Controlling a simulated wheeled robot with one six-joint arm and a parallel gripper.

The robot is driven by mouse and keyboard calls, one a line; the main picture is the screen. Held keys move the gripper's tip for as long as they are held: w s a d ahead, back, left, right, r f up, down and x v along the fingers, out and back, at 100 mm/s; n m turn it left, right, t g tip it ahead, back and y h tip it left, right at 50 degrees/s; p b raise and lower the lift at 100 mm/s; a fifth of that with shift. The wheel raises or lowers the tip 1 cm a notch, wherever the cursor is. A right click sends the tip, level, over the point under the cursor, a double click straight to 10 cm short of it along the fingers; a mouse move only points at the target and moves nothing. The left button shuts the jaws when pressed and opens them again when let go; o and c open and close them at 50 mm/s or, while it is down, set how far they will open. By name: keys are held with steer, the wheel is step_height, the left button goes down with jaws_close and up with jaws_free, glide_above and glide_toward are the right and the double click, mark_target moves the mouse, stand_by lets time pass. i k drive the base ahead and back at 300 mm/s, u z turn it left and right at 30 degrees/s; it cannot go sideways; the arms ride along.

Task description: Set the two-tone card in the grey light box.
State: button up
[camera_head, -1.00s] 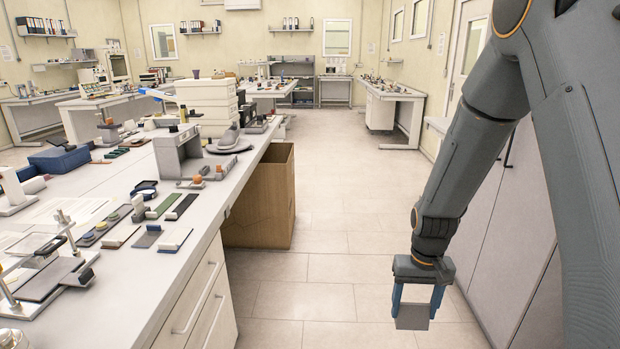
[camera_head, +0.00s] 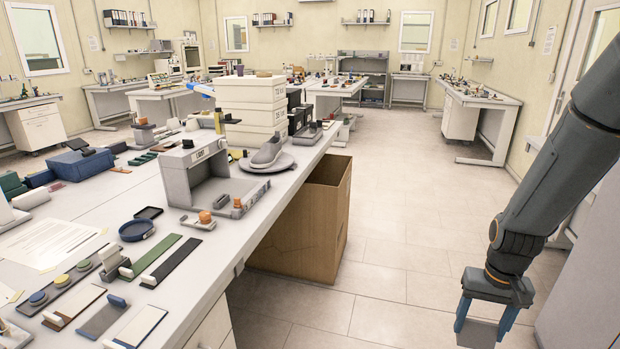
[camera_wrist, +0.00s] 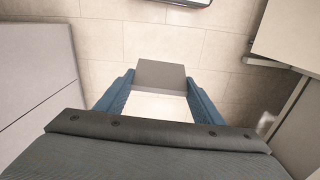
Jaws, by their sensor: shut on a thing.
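My gripper (camera_head: 484,326) is at the lower right of the head view, over the floor and well to the right of the bench. It is shut on a flat two-tone card (camera_head: 478,334). In the wrist view the two-tone card (camera_wrist: 160,75) shows a grey part beyond the blue fingers and a white part between them. The grey light box (camera_head: 182,183) stands on the bench, left of the middle of the head view. Its front is open and I see no card inside. The card and the box are far apart.
A grey shoe (camera_head: 266,152) sits on a round stand behind the light box. Small blocks with an orange knob (camera_head: 205,217) lie in front of the box. A cardboard bin (camera_head: 318,225) stands on the floor by the bench. The aisle floor is clear.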

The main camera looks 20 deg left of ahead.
mark_target(239, 191)
steer(key=i, duration=2.35)
steer(key=u, duration=3)
